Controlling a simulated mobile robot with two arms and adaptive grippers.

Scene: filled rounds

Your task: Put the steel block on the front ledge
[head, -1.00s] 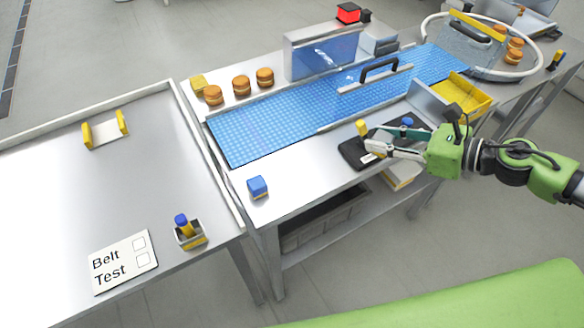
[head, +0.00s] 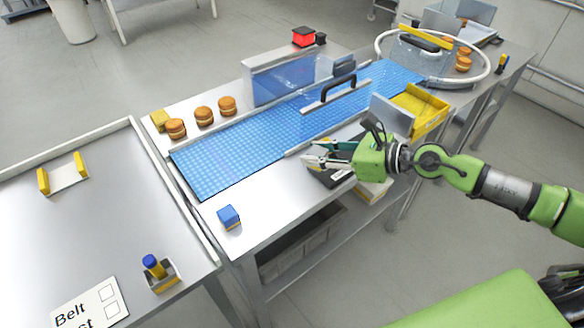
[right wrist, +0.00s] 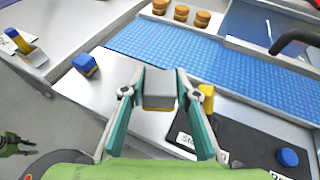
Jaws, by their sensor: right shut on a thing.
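The steel block (right wrist: 159,88) is a small grey block between the fingertips of my right gripper (right wrist: 160,84) in the right wrist view. The right gripper is shut on it. In the head view the right gripper (head: 306,160) is over the left part of the black mat, and the block is hard to make out there. The front ledge (head: 268,192) is the bare metal strip in front of the blue belt; it also shows in the right wrist view (right wrist: 108,88). A green and black part at lower left, possibly my left gripper (right wrist: 16,145), is too small to judge.
A blue block (head: 229,217) stands on the ledge's left end. The black mat (right wrist: 245,140) holds a yellow piece (right wrist: 207,97) and a blue round piece (right wrist: 288,157). A clear guard with a black handle (head: 330,93) stands over the belt (head: 225,155). The ledge's middle is free.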

